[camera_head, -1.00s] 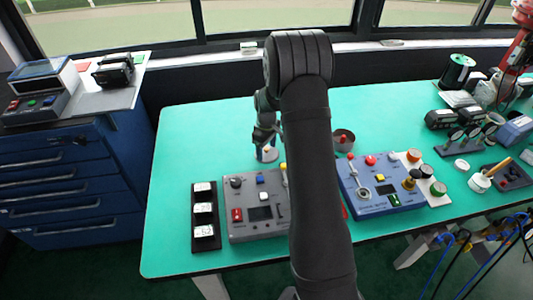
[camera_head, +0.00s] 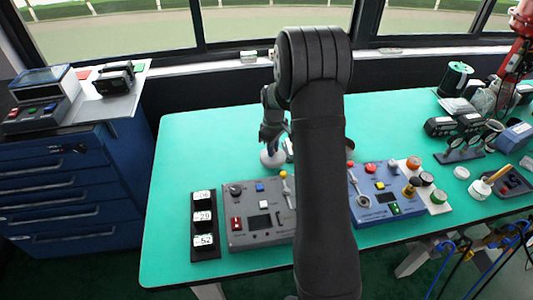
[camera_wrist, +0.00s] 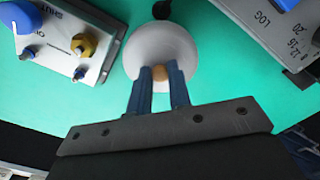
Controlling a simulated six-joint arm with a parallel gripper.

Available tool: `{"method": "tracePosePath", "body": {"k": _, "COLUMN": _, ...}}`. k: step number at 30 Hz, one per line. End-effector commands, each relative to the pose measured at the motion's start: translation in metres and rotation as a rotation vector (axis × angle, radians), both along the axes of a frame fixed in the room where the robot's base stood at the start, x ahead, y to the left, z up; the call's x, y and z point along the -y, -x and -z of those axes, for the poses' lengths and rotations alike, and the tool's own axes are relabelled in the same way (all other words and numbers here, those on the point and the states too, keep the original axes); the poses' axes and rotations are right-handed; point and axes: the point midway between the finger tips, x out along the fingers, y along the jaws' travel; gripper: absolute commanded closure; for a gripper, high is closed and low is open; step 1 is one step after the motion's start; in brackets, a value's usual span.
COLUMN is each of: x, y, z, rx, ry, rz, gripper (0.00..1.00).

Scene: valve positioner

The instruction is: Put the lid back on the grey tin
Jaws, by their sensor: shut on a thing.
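My gripper (camera_wrist: 160,78) is shut on the small tan knob (camera_wrist: 160,74) of a pale round lid, with one blue finger on each side of the knob. The lid (camera_wrist: 160,42) fills the upper middle of the wrist view. In the head view the lid (camera_head: 270,160) shows as a pale disc under my gripper, behind the grey control box. I cannot tell how high it is above the table. The grey tin is not visible now; it stood to the right of the gripper earlier, where my arm blocks the head view.
A grey control box (camera_head: 258,236) and a blue control box (camera_head: 385,207) stand at the front of the green table (camera_head: 200,140). A black strip with number displays (camera_head: 204,249) is at left. Gauges (camera_head: 468,147) and jars crowd the right. The table's left rear is clear.

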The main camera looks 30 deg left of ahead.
Motion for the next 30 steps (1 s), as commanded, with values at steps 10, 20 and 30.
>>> {"method": "tracePosePath", "body": {"k": 10, "x": 0.068, "y": -0.015, "z": -0.044, "rx": 0.003, "ry": -0.003, "rz": 0.003, "gripper": 1.0}}
{"method": "tracePosePath", "body": {"k": 20, "x": 0.1, "y": -0.055, "z": -0.058, "rx": 0.005, "ry": -0.004, "rz": -0.009, "gripper": 1.0}}
{"method": "tracePosePath", "body": {"k": 30, "x": 0.162, "y": -0.17, "z": -0.068, "rx": 0.01, "ry": -0.004, "rz": -0.064, "gripper": 1.0}}
